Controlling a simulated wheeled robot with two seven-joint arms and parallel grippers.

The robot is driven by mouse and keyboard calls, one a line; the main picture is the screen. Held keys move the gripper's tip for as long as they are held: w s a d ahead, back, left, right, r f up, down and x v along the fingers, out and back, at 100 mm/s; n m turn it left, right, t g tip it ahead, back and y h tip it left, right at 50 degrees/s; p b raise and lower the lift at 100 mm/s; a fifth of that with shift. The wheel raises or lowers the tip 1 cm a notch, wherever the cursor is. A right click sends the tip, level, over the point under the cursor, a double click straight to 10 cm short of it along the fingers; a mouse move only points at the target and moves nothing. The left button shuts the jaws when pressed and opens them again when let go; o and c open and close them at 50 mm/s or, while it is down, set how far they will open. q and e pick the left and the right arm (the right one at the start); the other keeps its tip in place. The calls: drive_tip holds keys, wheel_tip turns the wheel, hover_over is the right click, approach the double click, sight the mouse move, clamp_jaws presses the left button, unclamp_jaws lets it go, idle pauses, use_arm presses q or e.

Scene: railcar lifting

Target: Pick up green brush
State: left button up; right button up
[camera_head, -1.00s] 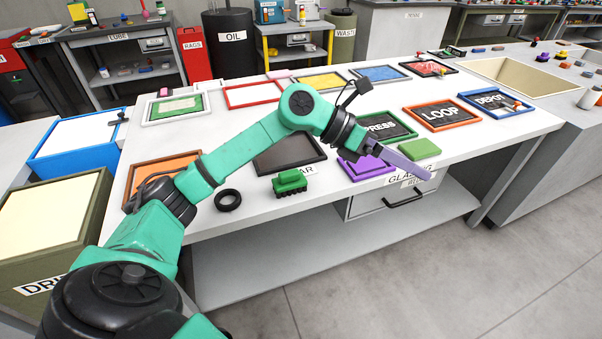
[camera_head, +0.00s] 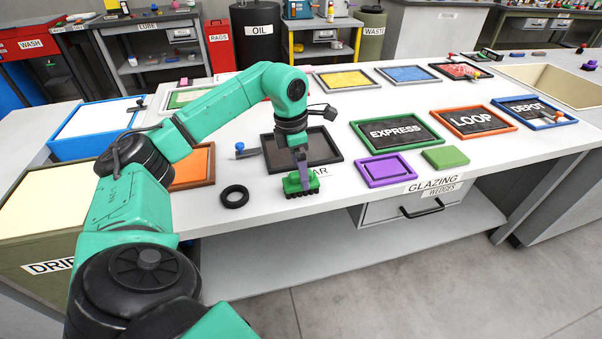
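The green brush (camera_head: 293,187), with dark bristles underneath, is on the white worktable in front of the dark framed tray. The other finger is hidden, so I cannot tell whether the gripper is closed on the brush. I see no clear gap showing the brush lifted. My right gripper is not in view.
A black ring (camera_head: 234,196) lies left of the brush. The dark framed tray (camera_head: 335,158) is just behind it. A purple frame (camera_head: 386,170) and a flat green block (camera_head: 445,157) lie to the right. The table's front edge is close.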

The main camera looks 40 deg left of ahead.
use_arm(q)
wheel_tip(320, 180, down, 2)
drive_tip(key=shift+w+f, duration=0.1)
drive_tip(key=shift+w, duration=0.05)
drive_tip(key=shift+d, duration=0.1)
clamp_jaws()
drive_tip(key=shift+r, duration=0.2)
wheel_tip(320, 180, up, 20)
drive_tip(key=p, duration=0.6)
drive_tip(key=shift+f, duration=0.1)
